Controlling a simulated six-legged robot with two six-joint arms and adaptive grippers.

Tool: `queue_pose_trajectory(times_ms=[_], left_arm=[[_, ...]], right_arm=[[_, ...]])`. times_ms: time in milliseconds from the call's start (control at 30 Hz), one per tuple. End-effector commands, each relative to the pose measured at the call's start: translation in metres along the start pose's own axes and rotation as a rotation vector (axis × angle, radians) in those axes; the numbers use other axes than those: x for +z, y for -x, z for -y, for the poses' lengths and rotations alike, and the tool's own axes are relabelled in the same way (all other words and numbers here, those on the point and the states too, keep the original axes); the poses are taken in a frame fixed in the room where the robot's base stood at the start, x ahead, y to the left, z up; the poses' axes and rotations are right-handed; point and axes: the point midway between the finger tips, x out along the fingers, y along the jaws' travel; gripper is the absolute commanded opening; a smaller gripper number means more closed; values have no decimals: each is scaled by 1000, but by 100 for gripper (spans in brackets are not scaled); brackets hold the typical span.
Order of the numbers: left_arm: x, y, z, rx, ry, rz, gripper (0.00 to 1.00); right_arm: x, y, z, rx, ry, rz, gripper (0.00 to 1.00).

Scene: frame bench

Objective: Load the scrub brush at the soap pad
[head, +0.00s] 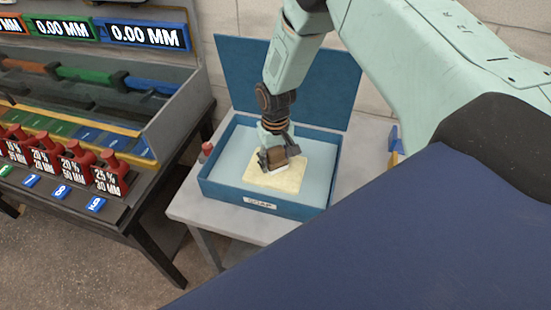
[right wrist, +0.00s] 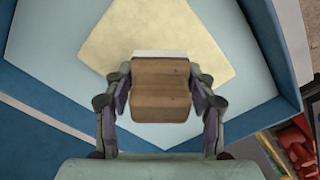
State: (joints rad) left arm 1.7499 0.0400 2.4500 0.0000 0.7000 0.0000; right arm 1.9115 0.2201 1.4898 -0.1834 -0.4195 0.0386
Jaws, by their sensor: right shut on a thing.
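The soap pad (head: 289,179) is a pale yellow square lying in a blue open box (head: 222,193) labelled SOAP. The scrub brush (head: 275,157) has a brown wooden block and a white lower edge. My right gripper (head: 279,150) is shut on the brush, over the pad. In the right wrist view the brush (right wrist: 160,92) sits between both fingers, its white edge (right wrist: 160,54) overlapping the pad (right wrist: 165,30). Whether the white edge touches the pad is hard to tell. My left gripper is not in view.
The box stands on a small grey table (head: 190,205), its blue lid (head: 290,85) raised behind. A small red-topped object (head: 207,149) stands beside the box. At left is a bench with red weights (head: 75,165), blue number tags (head: 96,204) and displays (head: 147,36).

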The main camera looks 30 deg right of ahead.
Motion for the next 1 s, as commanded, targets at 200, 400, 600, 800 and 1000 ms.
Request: queue_pose_trajectory(times_ms=[200, 400, 600, 800, 1000], left_arm=[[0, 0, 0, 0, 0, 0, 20], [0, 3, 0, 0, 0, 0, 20], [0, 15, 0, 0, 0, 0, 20], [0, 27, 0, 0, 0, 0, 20], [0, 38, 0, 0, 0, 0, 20]], right_arm=[[1, -1, 0, 0, 0, 2, 31], [1, 2, 0, 0, 0, 3, 31], [1, 17, 0, 0, 0, 1, 31], [0, 31, 0, 0, 0, 1, 31], [0, 45, 0, 0, 0, 1, 31]])
